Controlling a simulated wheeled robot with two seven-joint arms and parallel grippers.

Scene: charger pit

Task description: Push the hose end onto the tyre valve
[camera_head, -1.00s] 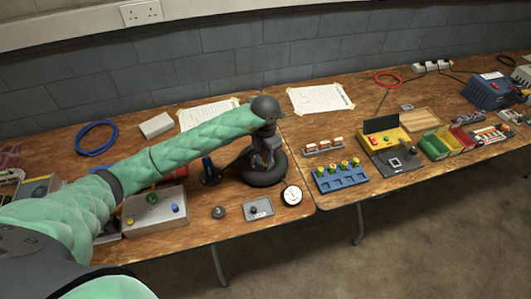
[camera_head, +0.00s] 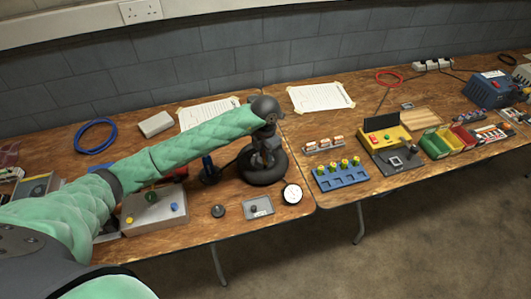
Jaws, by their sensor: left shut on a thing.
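A black tyre (camera_head: 264,179) lies flat on the wooden table near its front right corner. My left gripper (camera_head: 264,163) points down over the middle of the tyre. It is shut on the hose end, which is too small and covered to make out. The tyre valve is hidden behind the gripper, so I cannot tell whether hose end and valve touch. A dark hose runs from the blue and black pump (camera_head: 208,171) towards the gripper. My right gripper is not in view.
A grey box with coloured knobs (camera_head: 136,216) is at left. A blue rack (camera_head: 341,180) stands on the right table.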

